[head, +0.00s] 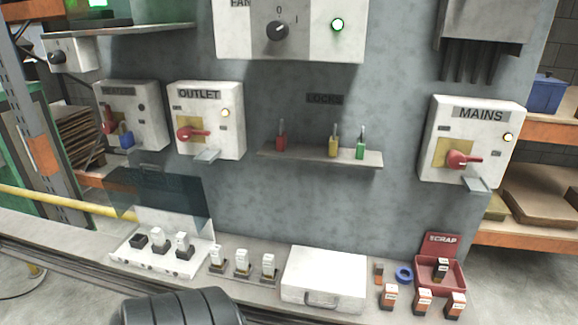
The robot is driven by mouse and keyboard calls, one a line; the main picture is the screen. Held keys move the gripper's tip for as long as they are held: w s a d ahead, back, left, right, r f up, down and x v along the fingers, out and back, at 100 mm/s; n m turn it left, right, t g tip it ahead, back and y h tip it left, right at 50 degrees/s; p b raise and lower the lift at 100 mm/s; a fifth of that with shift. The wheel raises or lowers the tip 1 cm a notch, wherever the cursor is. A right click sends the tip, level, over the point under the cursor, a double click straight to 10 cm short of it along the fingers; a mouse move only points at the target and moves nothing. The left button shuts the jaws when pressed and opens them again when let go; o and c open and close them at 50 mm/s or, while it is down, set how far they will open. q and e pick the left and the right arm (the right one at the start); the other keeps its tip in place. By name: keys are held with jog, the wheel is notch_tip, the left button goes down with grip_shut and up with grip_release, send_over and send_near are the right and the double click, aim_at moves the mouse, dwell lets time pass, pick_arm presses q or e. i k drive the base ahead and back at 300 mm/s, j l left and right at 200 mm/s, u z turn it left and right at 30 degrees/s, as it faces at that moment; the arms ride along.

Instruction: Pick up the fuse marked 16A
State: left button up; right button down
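Several small fuse-like pieces stand on the bench; their markings are too small to read, so I cannot tell which is 16A. Three white-topped pieces, left (217,257), middle (242,261) and right (268,263), stand in a row in dark holders. Two more, left (158,238) and right (182,242), sit in the white fuse box (150,262) under a raised see-through cover (165,195). A dark-and-white piece (441,268) is in the red scrap bin (457,275). Neither gripper's fingers show.
White pieces with orange labels (423,301) stand at the bench's right, by a blue ring (403,274). A closed white case (325,278) lies mid-bench. OUTLET (207,118) and MAINS (473,140) switch boxes and a padlock shelf (350,157) are on the wall. A dark ribbed shape fills the bottom left.

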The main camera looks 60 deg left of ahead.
aim_at(269, 261)
jog(key=u, duration=2.1)
jog(key=j+z, duration=0.4)
jog(key=j, duration=0.85)
